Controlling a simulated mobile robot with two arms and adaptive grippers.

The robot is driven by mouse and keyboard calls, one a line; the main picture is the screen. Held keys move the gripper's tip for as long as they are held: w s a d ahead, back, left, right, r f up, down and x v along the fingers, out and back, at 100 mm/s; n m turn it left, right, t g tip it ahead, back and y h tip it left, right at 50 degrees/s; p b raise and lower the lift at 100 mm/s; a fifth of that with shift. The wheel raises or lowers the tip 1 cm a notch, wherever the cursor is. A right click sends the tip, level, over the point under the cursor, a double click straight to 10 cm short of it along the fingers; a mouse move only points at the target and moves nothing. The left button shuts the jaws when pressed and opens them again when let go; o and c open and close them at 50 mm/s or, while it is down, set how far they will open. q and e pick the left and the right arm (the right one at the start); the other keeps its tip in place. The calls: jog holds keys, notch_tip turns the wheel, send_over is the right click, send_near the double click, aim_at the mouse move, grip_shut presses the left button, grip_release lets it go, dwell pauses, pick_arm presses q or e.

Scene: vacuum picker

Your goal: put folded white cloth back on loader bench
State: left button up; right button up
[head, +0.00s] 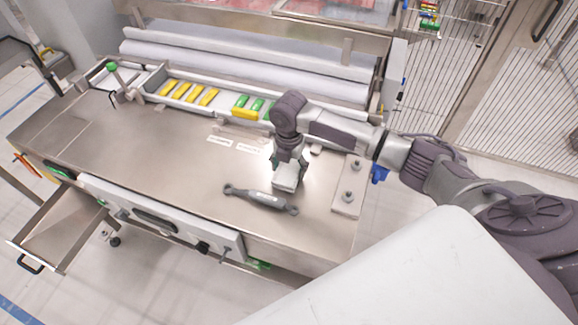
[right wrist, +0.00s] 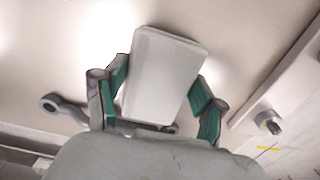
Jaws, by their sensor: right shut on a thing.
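The folded white cloth (head: 285,184) is a small pale block at the tip of my right gripper (head: 287,167), which points down over the loader bench (head: 180,155). In the right wrist view the cloth (right wrist: 166,72) sits between the two green-padded fingers of the right gripper (right wrist: 158,85), which is shut on it. The cloth is on or just above the steel top; I cannot tell if it touches. Its near end is partly hidden by the gripper body in the wrist view. My left gripper is not in view.
A dark grey tool with ringed ends (head: 260,198) lies just in front of the cloth. A plate with two knobs (head: 348,187) is to the right. A rail with yellow and green pieces (head: 195,95) runs behind. The bench's left half is clear. A drawer (head: 62,228) stands open at front left.

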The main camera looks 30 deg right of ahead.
aim_at(289, 168)
jog(key=shift+f, duration=0.4)
jog(key=shift+f, duration=0.1)
jog(key=o, duration=1.2)
jog(key=shift+r, duration=0.2)
notch_tip(289, 168, up, 12)
jog(key=b, duration=0.1)
jog(key=shift+b, duration=0.35)
